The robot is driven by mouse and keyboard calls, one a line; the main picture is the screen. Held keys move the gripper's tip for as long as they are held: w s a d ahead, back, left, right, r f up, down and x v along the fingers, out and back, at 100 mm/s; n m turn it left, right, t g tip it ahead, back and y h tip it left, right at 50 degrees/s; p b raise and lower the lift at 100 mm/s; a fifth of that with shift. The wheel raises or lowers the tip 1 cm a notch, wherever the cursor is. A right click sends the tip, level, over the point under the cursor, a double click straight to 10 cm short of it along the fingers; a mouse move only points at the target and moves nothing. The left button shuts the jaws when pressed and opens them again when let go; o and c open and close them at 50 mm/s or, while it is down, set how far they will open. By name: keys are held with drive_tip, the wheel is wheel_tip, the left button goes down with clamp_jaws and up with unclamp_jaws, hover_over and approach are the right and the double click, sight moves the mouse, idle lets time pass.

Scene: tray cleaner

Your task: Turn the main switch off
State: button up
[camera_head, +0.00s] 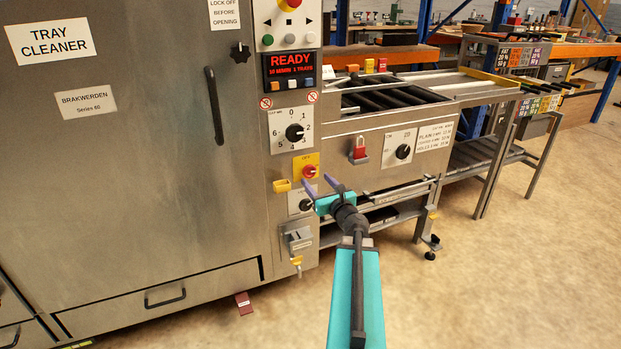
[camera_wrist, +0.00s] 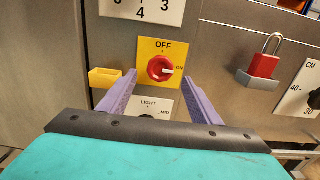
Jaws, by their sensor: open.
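The main switch (camera_head: 309,172) is a red rotary knob on a yellow plate low on the tray cleaner's control column. In the wrist view the red knob (camera_wrist: 160,69) has its white mark pointing right, to ON; OFF is printed at the top of the plate. My gripper (camera_head: 321,184) is in front of the panel, just below and right of the switch in the head view. In the wrist view its two purple fingers (camera_wrist: 160,88) are spread apart below and to either side of the knob, with nothing between them. They appear apart from the knob.
A light knob (camera_wrist: 147,117) sits just below the switch, partly hidden by my gripper. A yellow bracket (camera_wrist: 105,77) juts out at left. A numbered dial (camera_head: 294,132) is above. The display (camera_head: 290,64) reads READY.

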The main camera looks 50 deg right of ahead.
sight(310, 173)
drive_tip(key=shift+x, duration=2.7)
drive_tip(key=shift+c, duration=0.2)
